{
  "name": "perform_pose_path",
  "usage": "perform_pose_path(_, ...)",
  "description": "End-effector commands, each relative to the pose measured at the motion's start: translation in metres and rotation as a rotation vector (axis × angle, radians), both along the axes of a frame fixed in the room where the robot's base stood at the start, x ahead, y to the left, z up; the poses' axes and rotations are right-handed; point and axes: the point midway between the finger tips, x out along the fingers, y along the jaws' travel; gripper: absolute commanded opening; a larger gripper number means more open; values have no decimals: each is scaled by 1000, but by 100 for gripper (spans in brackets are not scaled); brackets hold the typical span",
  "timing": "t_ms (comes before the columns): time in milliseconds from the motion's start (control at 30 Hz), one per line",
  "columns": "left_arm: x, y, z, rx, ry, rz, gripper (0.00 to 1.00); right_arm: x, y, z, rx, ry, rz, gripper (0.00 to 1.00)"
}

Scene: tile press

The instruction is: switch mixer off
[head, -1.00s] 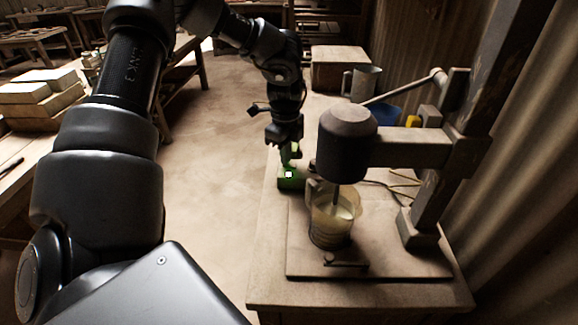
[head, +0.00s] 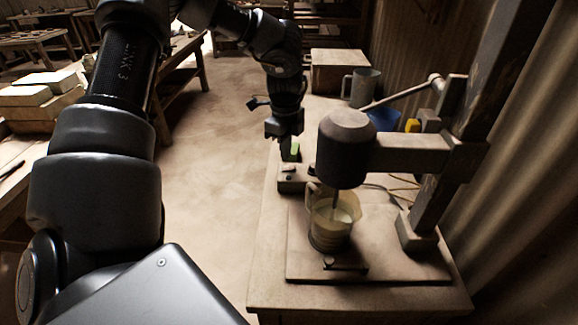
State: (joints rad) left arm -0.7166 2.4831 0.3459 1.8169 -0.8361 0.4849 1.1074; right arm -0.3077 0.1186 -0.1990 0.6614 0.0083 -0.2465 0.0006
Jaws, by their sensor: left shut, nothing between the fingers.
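The mixer (head: 346,147) stands on the bench, its dark head on an arm from a post. Its shaft goes down into a clear jug (head: 331,222) of pale liquid on the base board. A small switch box (head: 293,184) sits behind and left of the jug; its face is grey and unlit, with a small dark knob on top. My left gripper (head: 287,152) is shut and empty, just above the back of the box. A small green patch shows beside its fingers. Whether the fingertips touch the box is hard to tell. My right gripper is out of view.
A metal mug (head: 361,87), a blue bowl (head: 384,119) and a yellow item (head: 412,125) stand behind the mixer. A lever (head: 402,93) slants off the post. A wooden box (head: 339,70) stands farther back. The floor left of the bench is clear.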

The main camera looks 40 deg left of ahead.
Motion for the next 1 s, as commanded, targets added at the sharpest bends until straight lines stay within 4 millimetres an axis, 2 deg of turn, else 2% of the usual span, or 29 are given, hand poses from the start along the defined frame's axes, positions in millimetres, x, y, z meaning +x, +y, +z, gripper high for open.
perform_pose_path(400,0,0,35,0,-1,0,0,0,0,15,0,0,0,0)
perform_pose_path(1000,0,0,35,0,0,0,0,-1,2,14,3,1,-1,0)
